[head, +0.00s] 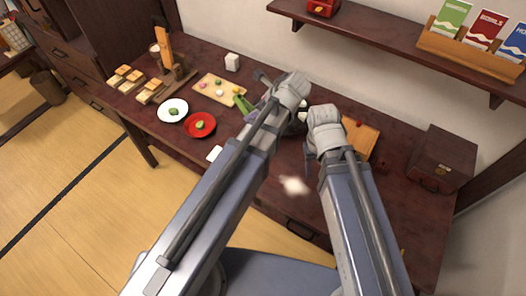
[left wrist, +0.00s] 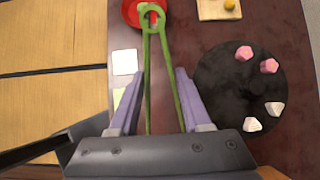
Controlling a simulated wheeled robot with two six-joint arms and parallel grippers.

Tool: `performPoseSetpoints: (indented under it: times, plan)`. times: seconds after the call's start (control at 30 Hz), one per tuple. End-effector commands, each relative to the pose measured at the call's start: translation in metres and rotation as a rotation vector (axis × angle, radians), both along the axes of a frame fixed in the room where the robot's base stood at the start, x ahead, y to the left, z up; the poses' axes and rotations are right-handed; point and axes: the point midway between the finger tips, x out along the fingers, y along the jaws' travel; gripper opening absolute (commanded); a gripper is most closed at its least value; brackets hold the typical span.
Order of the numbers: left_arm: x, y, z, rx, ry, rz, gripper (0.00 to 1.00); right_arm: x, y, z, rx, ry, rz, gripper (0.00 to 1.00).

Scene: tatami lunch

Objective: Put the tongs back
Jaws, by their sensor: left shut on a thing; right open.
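The green tongs (head: 242,103) are in my left gripper. In the left wrist view the tongs (left wrist: 164,60) run up the picture between its purple fingers (left wrist: 162,95), which are shut on them. Their looped end overlaps the edge of the red plate (left wrist: 129,12); I cannot tell whether it touches. In the head view my left gripper (head: 272,92) is above the table, its fingers mostly hidden by the arm. I cannot make out a tongs holder for certain.
A black round plate (left wrist: 225,85) holds several pink and white sweets. A dark box (head: 440,160) stands at the right, below a wall shelf (head: 390,38).

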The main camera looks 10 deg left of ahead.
Motion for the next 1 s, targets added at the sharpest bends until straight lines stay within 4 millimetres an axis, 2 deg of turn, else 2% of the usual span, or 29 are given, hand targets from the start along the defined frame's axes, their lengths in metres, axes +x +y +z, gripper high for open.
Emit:
performPoseSetpoints:
  times: [0.17, 0.53, 0.8, 1.0]
  plan:
    - [0.000, 0.000, -0.008, 0.000, 0.000, 0.000, 0.42, 0.000, 0.000, -0.008, 0.000, 0.000, 0.000, 0.50]
    - [0.000, 0.000, -0.061, 0.000, 0.000, 0.000, 0.42, 0.000, 0.000, -0.061, 0.000, 0.000, 0.000, 0.50]
    - [0.000, 0.000, -0.065, 0.000, 0.000, 0.000, 0.42, 0.000, 0.000, -0.065, 0.000, 0.000, 0.000, 0.50]
    - [0.000, 0.000, -0.086, 0.000, 0.000, 0.000, 0.42, 0.000, 0.000, -0.086, 0.000, 0.000, 0.000, 0.50]
